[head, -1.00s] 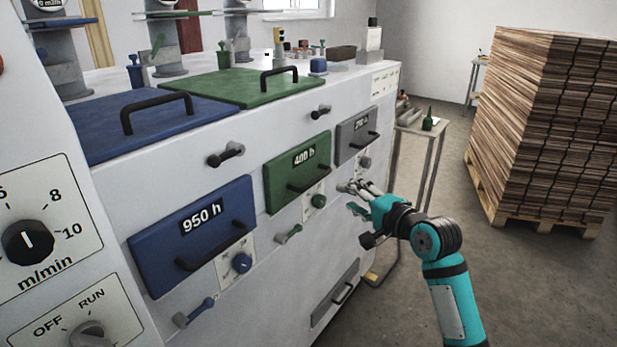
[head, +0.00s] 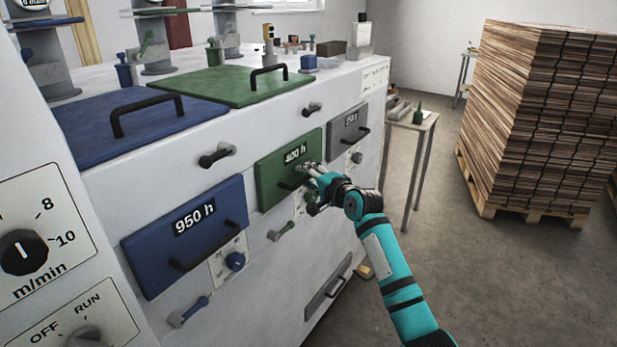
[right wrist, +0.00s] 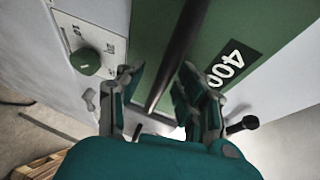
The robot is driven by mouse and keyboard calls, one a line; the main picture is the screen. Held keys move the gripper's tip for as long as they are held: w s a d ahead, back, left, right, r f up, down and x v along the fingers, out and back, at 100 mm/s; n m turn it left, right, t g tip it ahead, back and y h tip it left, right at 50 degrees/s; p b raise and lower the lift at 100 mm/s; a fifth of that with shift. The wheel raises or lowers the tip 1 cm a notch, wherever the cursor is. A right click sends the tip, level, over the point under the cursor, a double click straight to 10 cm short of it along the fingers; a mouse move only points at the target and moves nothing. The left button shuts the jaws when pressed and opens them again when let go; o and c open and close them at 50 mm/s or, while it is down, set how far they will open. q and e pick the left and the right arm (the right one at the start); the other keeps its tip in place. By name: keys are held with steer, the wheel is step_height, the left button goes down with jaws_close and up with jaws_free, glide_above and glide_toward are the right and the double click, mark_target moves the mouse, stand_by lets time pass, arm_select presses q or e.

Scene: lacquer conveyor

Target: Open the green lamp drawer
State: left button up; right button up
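The green lamp drawer (head: 268,180), labelled 400 h, is shut in the white machine's front. In the right wrist view its green face (right wrist: 155,30) fills the top middle. Its dark bar handle (right wrist: 180,48) runs between the fingers of my right gripper (right wrist: 157,80), which are apart, with gaps beside the bar. In the head view my right gripper (head: 310,179) is at the drawer's right side and hides part of the handle. My left gripper is not in view.
A blue drawer (head: 160,250) marked 950 h is to the left, and a grey drawer (head: 346,135) to the right. A green knob (right wrist: 88,62) sits beside the green drawer. A small table (head: 412,122) and a pallet of stacked boards (head: 545,120) stand right, with open floor between.

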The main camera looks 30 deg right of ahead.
jaws_close()
steer(key=shift+f, duration=0.1)
stand_by(0.5)
